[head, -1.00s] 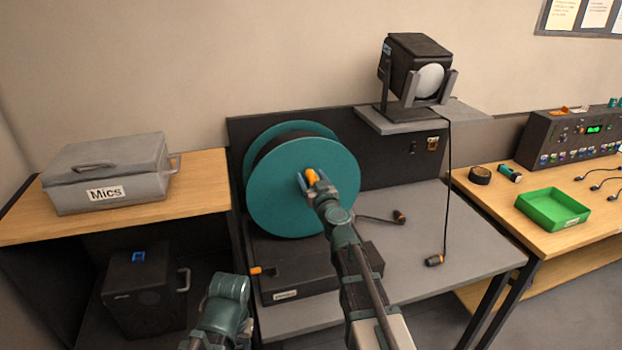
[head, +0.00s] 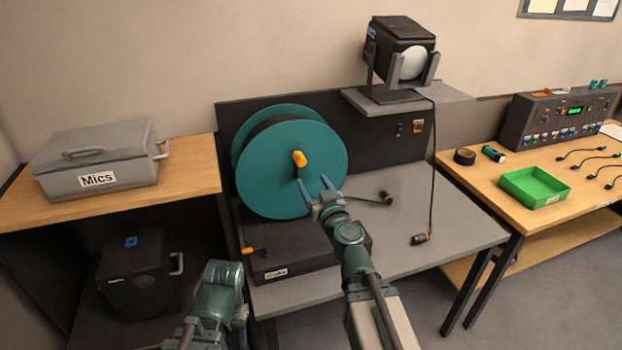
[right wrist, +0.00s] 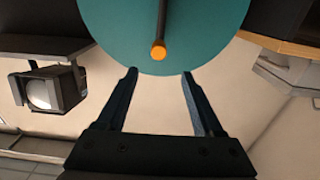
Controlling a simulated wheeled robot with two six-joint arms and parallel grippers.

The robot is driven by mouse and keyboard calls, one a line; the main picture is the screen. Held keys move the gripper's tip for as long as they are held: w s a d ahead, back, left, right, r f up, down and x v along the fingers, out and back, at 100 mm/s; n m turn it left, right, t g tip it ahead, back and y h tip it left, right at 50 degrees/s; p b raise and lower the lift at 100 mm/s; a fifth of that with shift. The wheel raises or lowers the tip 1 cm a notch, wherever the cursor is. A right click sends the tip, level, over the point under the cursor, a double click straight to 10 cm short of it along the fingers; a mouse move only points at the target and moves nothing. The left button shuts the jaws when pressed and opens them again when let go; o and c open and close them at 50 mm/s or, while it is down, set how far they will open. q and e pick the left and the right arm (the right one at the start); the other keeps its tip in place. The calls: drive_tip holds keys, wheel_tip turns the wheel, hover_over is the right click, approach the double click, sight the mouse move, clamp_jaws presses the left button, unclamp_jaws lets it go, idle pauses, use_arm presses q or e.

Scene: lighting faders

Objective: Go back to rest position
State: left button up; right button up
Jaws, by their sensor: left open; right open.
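My right gripper (head: 318,188) is open and empty in front of the lower right part of a teal cable reel (head: 265,178). In the right wrist view, its two fingers (right wrist: 159,78) stand apart with nothing between them. The reel's crank handle with an orange grip (head: 299,158) is up and left of the fingertips in the head view, clear of them. The handle's orange end also shows in the right wrist view (right wrist: 158,53), beyond the fingers. Part of my left arm shows at the bottom of the head view, but its fingers do not.
The reel stands on a black box (head: 290,262) on a grey bench (head: 400,250). A cable hangs from a stage lamp (head: 400,55) to the bench. A grey Mics case (head: 95,160) is on the left shelf, a green tray (head: 535,188) and fader console (head: 560,120) on the right table.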

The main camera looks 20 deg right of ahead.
drive_tip(key=s+a+f+n+g+y, duration=0.2)
drive_tip(key=s+a+f+g+y, duration=0.15)
drive_tip(key=a+f, duration=0.25)
drive_tip(key=s+a+f+n+g+y, duration=0.2)
drive_tip(key=a+f+g, duration=0.3)
drive_tip(key=a+f, duration=0.1)
drive_tip(key=s+d+f+m+g+h, duration=0.4)
drive_tip(key=s+d+f+g+h, duration=0.3)
drive_tip(key=s+f, duration=0.4)
drive_tip(key=s+a+r+n+g, duration=0.1)
drive_tip(key=s+a+n+g, duration=0.1)
drive_tip(key=s+a, duration=0.6)
drive_tip(key=shift+a+n+g+h, duration=0.35)
drive_tip(key=shift+a+n, duration=0.15)
drive_tip(key=shift+a, duration=0.55)
